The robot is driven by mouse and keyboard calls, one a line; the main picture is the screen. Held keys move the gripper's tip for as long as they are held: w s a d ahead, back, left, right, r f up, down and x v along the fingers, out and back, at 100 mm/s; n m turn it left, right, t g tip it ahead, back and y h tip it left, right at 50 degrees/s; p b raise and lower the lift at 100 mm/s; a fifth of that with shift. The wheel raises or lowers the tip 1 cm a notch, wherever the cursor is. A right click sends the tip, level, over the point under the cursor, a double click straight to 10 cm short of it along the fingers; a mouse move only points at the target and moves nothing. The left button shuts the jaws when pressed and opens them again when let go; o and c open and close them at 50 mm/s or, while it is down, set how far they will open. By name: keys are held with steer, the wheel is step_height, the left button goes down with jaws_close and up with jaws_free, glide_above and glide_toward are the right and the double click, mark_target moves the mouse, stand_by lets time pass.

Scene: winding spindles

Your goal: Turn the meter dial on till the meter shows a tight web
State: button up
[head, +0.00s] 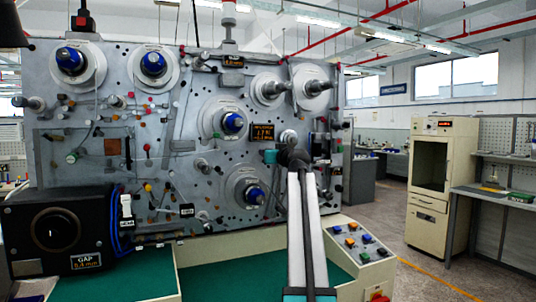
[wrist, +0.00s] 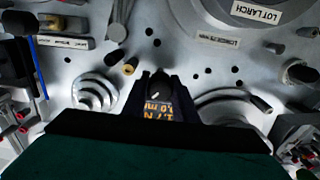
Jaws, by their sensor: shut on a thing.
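The meter (head: 262,131) is a small dark display with orange figures on the grey machine panel. It also shows in the wrist view (wrist: 158,112), partly covered by my gripper; its figures look like 1.7 N, with a second line below. The meter dial (wrist: 158,83) is a small dark knob with a light mark, between my fingertips in the wrist view. My gripper (wrist: 159,86) is shut on the dial. In the head view my gripper (head: 284,157) is against the panel just below and right of the meter, and the dial cannot be made out.
Spindles with blue hubs (head: 234,123) and grey reels (head: 271,88) stand out from the panel around the meter. Several pegs and rollers surround my gripper. A black gap gauge box (head: 55,232) stands at lower left. A button console (head: 360,244) is at lower right.

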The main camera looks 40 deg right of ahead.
stand_by(0.4)
steer(key=o, duration=1.1)
steer(key=shift+c, duration=0.2)
steer(key=shift+s, duration=0.1)
steer(key=b+v, duration=0.1)
steer(key=v, duration=1.2)
steer(key=shift+s, duration=0.3)
steer(key=shift+a, duration=0.15)
